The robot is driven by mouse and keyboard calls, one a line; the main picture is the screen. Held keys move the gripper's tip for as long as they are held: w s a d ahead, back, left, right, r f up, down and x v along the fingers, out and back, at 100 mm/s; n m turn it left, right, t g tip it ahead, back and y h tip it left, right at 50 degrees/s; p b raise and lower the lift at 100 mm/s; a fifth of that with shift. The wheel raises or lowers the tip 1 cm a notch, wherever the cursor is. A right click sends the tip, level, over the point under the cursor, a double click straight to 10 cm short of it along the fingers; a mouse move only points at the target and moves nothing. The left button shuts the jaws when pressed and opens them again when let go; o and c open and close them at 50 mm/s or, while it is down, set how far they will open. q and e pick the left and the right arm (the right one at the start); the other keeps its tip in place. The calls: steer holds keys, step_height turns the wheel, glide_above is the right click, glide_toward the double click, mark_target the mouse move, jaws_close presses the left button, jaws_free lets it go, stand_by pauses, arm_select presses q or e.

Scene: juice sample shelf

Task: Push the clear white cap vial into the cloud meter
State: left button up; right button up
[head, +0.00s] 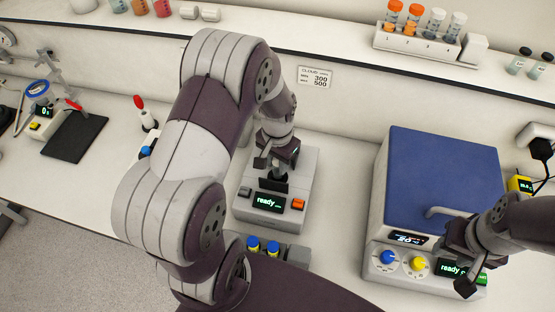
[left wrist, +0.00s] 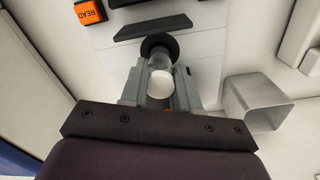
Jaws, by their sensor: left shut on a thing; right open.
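The cloud meter (head: 304,170) is a pale box with a lit "ready" display and an orange button; its READ button (left wrist: 88,12) also shows in the left wrist view. My left gripper (head: 277,158) is over the meter's top. In the left wrist view it is shut on the clear vial (left wrist: 161,57), with the white cap (left wrist: 160,84) between the fingers. The vial's far end meets a round black opening (left wrist: 158,44); how deep it sits I cannot tell. The vial is hidden in the head view. My right gripper (head: 464,268) is open, in front of the blue-lidded machine.
The blue-lidded machine (head: 440,165) stands right of the meter. A numbered rack (head: 408,43) with capped vials stands on the shelf. A grey square hollow piece (left wrist: 255,105) lies beside my left gripper.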

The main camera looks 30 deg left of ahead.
mark_target(277, 173)
arm_select(q)
steer(key=shift+f+b, duration=1.55)
steer(key=shift+f, duration=0.8)
stand_by(0.5)
steer(key=o, duration=1.1)
steer(key=shift+s+f, duration=0.1)
step_height(277, 173, up, 12)
steer(key=shift+r+b, duration=0.2)
steer(key=shift+b, duration=0.9)
steer(key=shift+r, duration=0.3)
steer(key=shift+w+a+f, duration=0.1)
steer(key=shift+w, duration=0.25)
steer(key=s+d+f+n+t, duration=0.1)
steer(key=s+d+f, duration=0.2)
steer(key=s, duration=0.6)
steer(key=shift+s+d+b, duration=0.15)
steer(key=shift+d+b, duration=0.3)
steer(key=shift+d, duration=0.8)
